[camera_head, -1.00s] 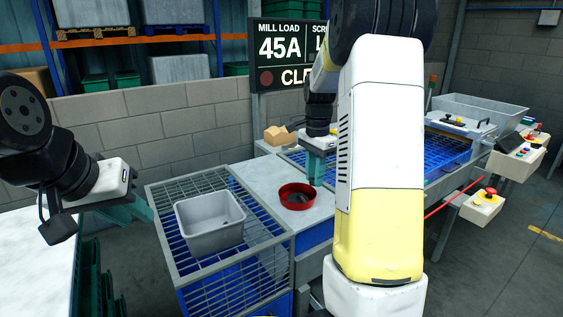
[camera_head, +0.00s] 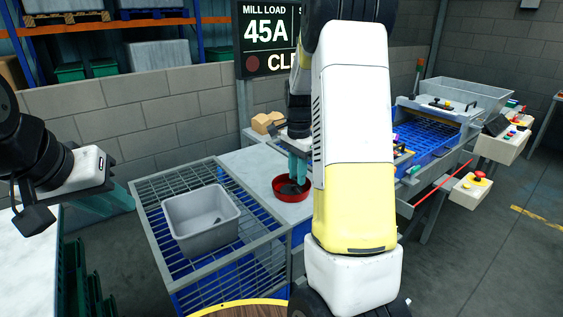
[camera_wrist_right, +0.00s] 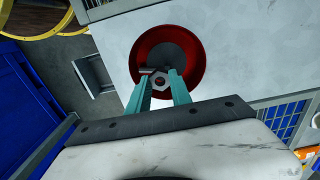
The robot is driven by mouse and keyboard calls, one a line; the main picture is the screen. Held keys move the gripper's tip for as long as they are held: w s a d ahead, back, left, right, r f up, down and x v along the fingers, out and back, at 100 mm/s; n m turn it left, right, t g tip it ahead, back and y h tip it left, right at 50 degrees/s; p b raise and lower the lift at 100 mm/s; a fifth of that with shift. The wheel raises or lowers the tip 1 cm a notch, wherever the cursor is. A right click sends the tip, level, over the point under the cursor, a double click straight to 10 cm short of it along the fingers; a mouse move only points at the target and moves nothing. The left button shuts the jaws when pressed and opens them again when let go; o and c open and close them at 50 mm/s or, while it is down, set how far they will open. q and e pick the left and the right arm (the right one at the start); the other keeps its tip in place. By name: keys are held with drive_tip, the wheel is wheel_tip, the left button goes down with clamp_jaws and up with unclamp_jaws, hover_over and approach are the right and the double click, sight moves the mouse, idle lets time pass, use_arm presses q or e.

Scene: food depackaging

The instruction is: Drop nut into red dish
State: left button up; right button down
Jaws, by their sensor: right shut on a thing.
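The red dish (camera_head: 279,194) is a round bowl with a dark inside, standing on the pale worktop. My right gripper (camera_head: 298,178) points down over it in the head view. In the right wrist view, the gripper's teal fingers (camera_wrist_right: 160,86) reach over the near rim of the red dish (camera_wrist_right: 195,62). A grey hexagonal nut (camera_wrist_right: 160,79) is held between the fingertips. In the head view the nut cannot be made out. My left gripper (camera_head: 95,207) is far to the left, away from the dish; its finger gap is not clear.
A grey bin (camera_head: 185,225) with a small dark thing inside sits on the metal grating (camera_head: 160,273) left of the dish. A cardboard-coloured block (camera_head: 264,122) is behind the dish. Machinery with a blue grid (camera_head: 425,137) is at right. A round wooden top shows at bottom.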

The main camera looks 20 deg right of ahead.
drive_tip(key=shift+f, duration=0.3)
drive_tip(key=c, duration=1.1)
unclamp_jaws()
wheel_tip(320, 180, up, 8)
drive_tip(key=shift+f, duration=0.1)
